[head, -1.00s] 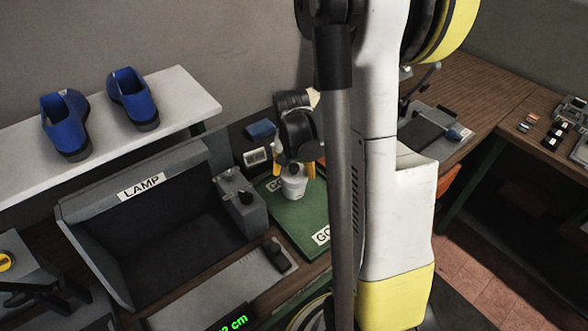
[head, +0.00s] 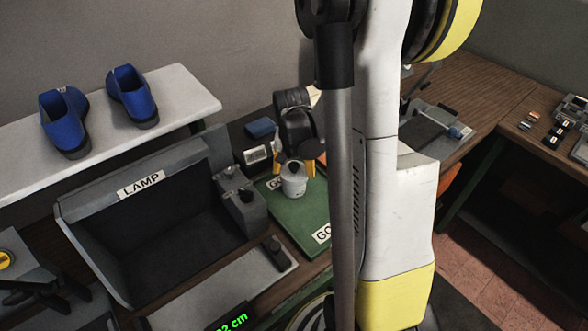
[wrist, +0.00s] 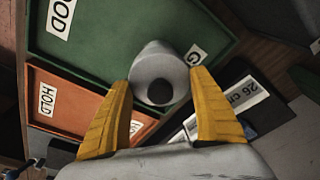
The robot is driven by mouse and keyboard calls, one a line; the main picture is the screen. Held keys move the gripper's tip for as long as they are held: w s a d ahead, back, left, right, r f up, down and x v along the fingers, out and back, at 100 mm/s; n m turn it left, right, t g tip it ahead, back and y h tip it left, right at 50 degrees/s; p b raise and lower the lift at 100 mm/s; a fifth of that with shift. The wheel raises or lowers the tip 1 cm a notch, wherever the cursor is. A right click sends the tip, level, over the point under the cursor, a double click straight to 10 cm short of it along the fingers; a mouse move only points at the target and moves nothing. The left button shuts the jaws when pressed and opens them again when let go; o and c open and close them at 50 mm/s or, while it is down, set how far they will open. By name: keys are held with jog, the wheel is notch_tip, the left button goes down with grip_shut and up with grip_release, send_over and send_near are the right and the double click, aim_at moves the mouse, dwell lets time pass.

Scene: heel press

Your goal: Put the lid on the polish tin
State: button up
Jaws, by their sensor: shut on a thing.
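The polish tin (head: 293,187) is a pale grey-white, round container on the green tray (head: 310,213) in the head view. A pale lid with a dark round knob (head: 293,168) shows at its top. In the wrist view the lid (wrist: 140,88) lies between my yellow fingers, with the tin's pale side (wrist: 157,50) beyond it. My gripper (wrist: 161,79) is shut on the lid, one finger on each side. I cannot tell whether the lid is fully seated on the tin or slightly above it. The far side of the tin is hidden.
A grey box with dark knobs (head: 240,200) stands left of the tray, beside the LAMP booth (head: 140,225). A blue block (head: 261,128) lies behind. An orange HOLD tray (wrist: 75,105) adjoins the green tray. Blue shoes (head: 65,122) stand on the white shelf.

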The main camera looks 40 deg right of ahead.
aim_at(294, 172)
jog(key=shift+f, duration=0.15)
jog(key=shift+f+b, duration=0.15)
jog(key=shift+b, duration=0.15)
jog(key=shift+f, duration=0.15)
jog(key=shift+f+b, duration=0.35)
jog(key=shift+b, duration=0.2)
jog(key=shift+f+b, duration=0.85)
jog(key=shift+b, duration=0.15)
dwell(1.4)
dwell(0.4)
jog(key=o, duration=1)
jog(key=shift+c, duration=0.2)
jog(key=shift+o, duration=0.2)
jog(key=shift+r, duration=0.1)
